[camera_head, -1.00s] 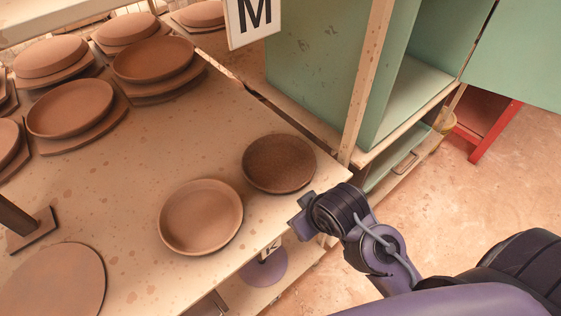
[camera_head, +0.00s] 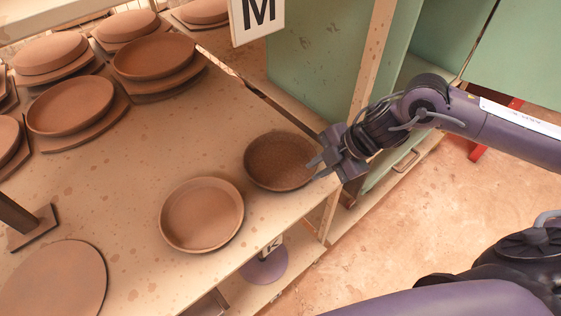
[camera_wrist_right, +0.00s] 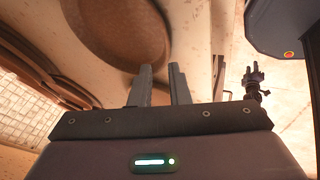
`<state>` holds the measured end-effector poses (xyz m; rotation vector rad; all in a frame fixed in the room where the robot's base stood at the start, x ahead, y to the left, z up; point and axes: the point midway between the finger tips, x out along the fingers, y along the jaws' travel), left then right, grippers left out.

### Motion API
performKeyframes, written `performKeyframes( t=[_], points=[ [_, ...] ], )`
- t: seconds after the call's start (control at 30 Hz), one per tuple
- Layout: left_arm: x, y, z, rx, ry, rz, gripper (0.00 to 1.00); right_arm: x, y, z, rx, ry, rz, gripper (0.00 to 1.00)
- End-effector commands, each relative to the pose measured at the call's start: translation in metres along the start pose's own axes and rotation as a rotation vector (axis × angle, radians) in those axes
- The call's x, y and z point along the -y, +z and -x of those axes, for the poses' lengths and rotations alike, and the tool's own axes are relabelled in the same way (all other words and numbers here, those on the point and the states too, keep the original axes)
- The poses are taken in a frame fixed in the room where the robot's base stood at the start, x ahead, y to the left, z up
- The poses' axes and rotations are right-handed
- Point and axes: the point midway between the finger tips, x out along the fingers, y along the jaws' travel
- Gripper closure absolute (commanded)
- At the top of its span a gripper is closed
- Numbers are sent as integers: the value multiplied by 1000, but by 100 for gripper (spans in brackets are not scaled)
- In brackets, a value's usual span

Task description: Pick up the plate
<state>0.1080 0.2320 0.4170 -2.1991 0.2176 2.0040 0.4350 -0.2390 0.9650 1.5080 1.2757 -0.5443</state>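Two plates lie near the table's front right edge: a dark brown speckled plate (camera_head: 275,160) and, nearer, a lighter clay plate (camera_head: 201,214) with a raised rim. My right gripper (camera_head: 317,167) is at the right rim of the dark plate, its two fingers apart and pointing at it. I cannot tell whether they touch it. In the right wrist view the two fingers (camera_wrist_right: 161,85) stand apart with nothing between them, close to a brown plate (camera_wrist_right: 118,30). A small dark pronged shape (camera_wrist_right: 253,78) there may be my left gripper; its state is unclear.
Several plates on boards, such as one clay plate (camera_head: 70,105), fill the table's (camera_head: 150,180) back left. A flat round disc (camera_head: 55,285) lies front left. A sign with M (camera_head: 257,18) and a green cabinet (camera_head: 310,60) stand behind. Floor (camera_head: 400,235) is open at right.

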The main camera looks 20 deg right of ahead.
Motion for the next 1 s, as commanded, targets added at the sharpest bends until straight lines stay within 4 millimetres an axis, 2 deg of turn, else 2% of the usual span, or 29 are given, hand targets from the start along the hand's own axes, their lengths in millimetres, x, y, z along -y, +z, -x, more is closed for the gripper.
performKeyframes(
  t=[0.07, 0.17, 0.7, 0.97, 1.0],
  points=[
    [-1, 0, 0, -1, 1, -1, 64, 2, 10, 7, 11, -21, -14, 84],
    [-2, -1, 2, -1, 2, -2, 64, 5, 12, 2, 10, -33, -20, 84],
    [-2, -2, 16, -1, 3, -1, 64, 8, 18, -64, 9, -31, -18, 84],
    [-2, -2, 16, -1, 3, 0, 64, 8, 18, -67, 11, -29, -17, 84],
    [-2, -2, 16, -1, 3, 0, 64, 8, 18, -67, 11, -29, -17, 89]
  ],
)
